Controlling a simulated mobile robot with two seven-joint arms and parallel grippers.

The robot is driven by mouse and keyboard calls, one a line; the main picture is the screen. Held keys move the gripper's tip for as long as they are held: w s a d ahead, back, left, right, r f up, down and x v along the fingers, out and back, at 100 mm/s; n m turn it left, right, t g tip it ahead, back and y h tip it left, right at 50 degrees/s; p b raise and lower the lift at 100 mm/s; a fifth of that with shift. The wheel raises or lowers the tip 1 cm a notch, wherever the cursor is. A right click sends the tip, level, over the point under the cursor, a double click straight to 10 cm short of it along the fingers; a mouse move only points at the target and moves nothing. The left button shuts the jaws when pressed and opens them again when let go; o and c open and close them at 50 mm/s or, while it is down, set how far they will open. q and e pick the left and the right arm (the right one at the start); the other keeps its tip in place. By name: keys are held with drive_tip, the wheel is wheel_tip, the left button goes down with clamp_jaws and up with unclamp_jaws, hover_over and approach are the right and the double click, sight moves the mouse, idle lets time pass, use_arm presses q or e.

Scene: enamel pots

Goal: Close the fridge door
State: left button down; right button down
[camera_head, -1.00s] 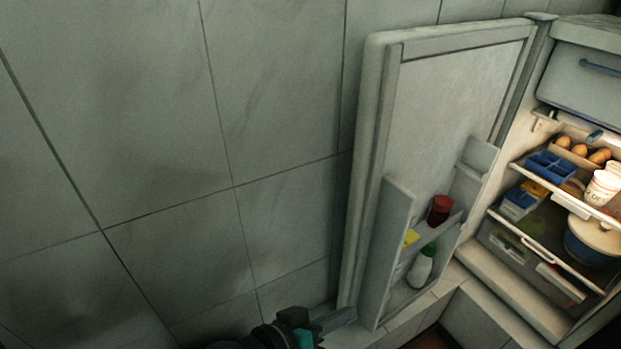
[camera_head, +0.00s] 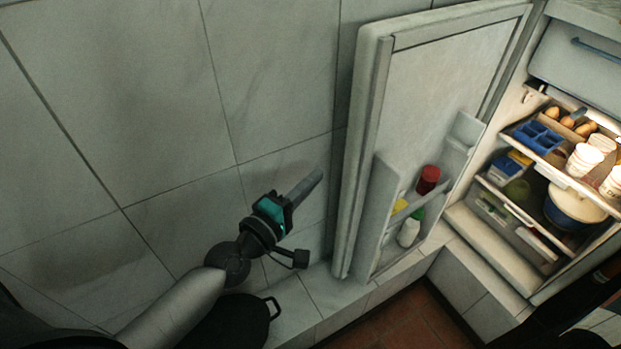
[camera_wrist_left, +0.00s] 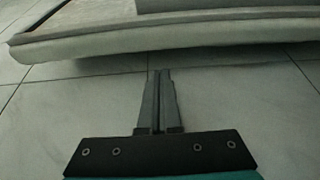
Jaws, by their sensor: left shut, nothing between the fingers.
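The fridge door (camera_head: 425,110) stands wide open near the tiled wall in the head view. Its inner side faces the room, with a red-lidded jar (camera_head: 428,180) and a white bottle (camera_head: 410,232) on its shelves. The open fridge (camera_head: 480,222) is at the right. My left gripper (camera_head: 316,174) is shut and empty, just left of the door's free edge and apart from it. In the left wrist view its closed fingers (camera_wrist_left: 160,76) point at the door's edge (camera_wrist_left: 170,38), with a small gap. My right gripper is not in view; a dark arm part shows at the lower right.
The tiled wall (camera_head: 120,100) is behind my left arm. A black pan or pot (camera_head: 235,318) with a handle sits on the tiled counter below my gripper. Eggs (camera_head: 568,122), white tubs (camera_head: 584,160) and a pot (camera_head: 573,210) fill the fridge shelves.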

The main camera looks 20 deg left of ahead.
use_arm(q)
drive_tip(key=x, duration=0.7)
drive_tip(key=shift+w, duration=0.2)
drive_tip(key=shift+s+d, duration=0.15)
